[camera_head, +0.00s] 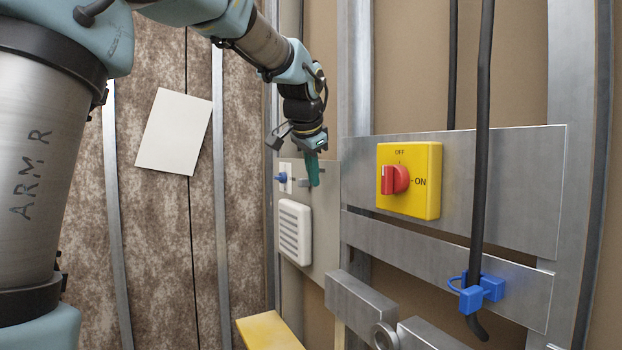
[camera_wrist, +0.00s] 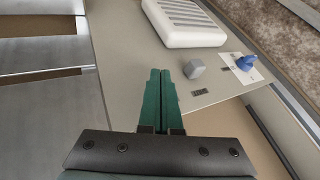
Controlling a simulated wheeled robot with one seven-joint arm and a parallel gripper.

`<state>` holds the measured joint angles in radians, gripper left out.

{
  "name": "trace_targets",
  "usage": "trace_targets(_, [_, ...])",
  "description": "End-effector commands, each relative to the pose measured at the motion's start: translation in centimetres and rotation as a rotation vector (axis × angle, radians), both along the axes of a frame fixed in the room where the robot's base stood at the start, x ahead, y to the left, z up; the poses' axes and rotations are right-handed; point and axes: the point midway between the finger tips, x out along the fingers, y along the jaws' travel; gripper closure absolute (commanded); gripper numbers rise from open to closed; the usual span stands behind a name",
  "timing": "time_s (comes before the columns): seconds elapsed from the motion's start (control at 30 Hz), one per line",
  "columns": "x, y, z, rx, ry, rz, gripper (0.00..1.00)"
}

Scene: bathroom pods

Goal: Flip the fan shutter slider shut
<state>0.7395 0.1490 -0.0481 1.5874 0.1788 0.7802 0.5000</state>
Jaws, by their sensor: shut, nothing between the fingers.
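A white louvred fan cover (camera_head: 295,231) is fixed to a grey-beige panel (camera_head: 326,205); it also shows at the top of the wrist view (camera_wrist: 185,24). Beside it, a blue knob (camera_head: 281,178) sticks out from a small white plate; the knob is at the right in the wrist view (camera_wrist: 245,62). A small grey block (camera_wrist: 195,69) stands between the knob and my gripper. I cannot tell for sure which of these is the slider. My gripper (camera_head: 313,170) has green fingers, shut and empty. In the wrist view the fingertips (camera_wrist: 160,76) are left of the block, apparently apart from it.
A yellow switch box (camera_head: 409,181) with a red rotary handle is on a metal plate to the right. A black cable (camera_head: 481,150) hangs in front, with a blue clamp (camera_head: 480,292) low down. Metal studs and a yellow ledge (camera_head: 268,331) are near the panel.

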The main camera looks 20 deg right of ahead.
Motion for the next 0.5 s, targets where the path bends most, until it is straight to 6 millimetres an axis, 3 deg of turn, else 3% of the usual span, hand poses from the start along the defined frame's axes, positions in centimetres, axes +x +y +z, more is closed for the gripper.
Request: trace_targets(0.5, [-3.9,2.6,6.2,-0.004,-0.003,0.000,1.00])
